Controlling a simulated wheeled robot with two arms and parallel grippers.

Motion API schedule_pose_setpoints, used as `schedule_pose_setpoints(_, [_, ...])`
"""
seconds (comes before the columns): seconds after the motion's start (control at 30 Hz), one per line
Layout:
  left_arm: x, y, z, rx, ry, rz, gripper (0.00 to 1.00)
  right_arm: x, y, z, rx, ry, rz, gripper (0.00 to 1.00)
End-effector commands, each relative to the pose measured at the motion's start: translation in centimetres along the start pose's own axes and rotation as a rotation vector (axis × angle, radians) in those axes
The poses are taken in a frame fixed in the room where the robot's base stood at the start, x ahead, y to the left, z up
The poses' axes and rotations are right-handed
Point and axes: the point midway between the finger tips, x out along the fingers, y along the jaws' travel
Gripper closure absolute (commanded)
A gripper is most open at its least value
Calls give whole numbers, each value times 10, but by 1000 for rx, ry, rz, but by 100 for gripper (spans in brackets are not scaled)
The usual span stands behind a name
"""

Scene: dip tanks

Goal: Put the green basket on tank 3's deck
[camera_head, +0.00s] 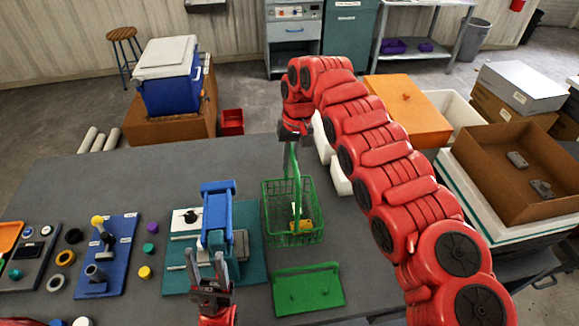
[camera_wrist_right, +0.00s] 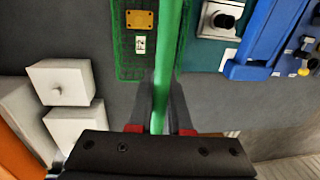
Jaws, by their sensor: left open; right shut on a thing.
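The green basket (camera_head: 277,212) is a wire-mesh basket with a tall handle, upright over the middle of the grey table. It holds a yellow piece and a small white label; its mesh also shows in the right wrist view (camera_wrist_right: 127,62). My right gripper (camera_head: 291,138) is shut on the top of its handle (camera_wrist_right: 164,70). I cannot tell whether the basket touches the table. My left gripper (camera_head: 207,268) is open and empty, in front of the teal-and-blue fixture. No tank marked 3 can be read; my right arm hides part of the table.
A green plate with a raised edge (camera_head: 308,291) lies in front of the basket. A teal board with a blue fixture (camera_head: 216,215) is left of it. White lidded blocks (camera_wrist_right: 60,82) stand beside the basket, partly behind my right arm. Bare table (camera_head: 130,175) lies at the back left.

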Motion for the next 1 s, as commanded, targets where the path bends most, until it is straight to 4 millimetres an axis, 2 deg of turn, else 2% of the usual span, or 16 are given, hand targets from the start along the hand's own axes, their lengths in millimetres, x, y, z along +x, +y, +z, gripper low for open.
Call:
schedule_pose_setpoints(0.2, [20, -1, -3, 0, 0, 0, 50, 24, 2, 1, 0, -3, -1, 100])
schedule_pose_setpoints(0.3, [20, -1, -3, 0, 0, 0, 50, 31, 3, 0, 0, -1, 0, 100])
schedule_pose_setpoints(0.47, [19, -1, -3, 0, 0, 0, 50, 32, 4, 0, 0, 1, 0, 100])
schedule_pose_setpoints(0.5, [18, -1, -3, 0, 0, 0, 50, 33, 4, 0, 0, 0, 0, 76])
schedule_pose_setpoints(0.63, [18, -1, -3, 0, 0, 0, 50, 33, 4, 0, 0, 0, 0, 53])
schedule_pose_setpoints(1.0, [14, -1, -2, 0, 0, 0, 50, 30, 4, 0, 0, 1, 0, 53])
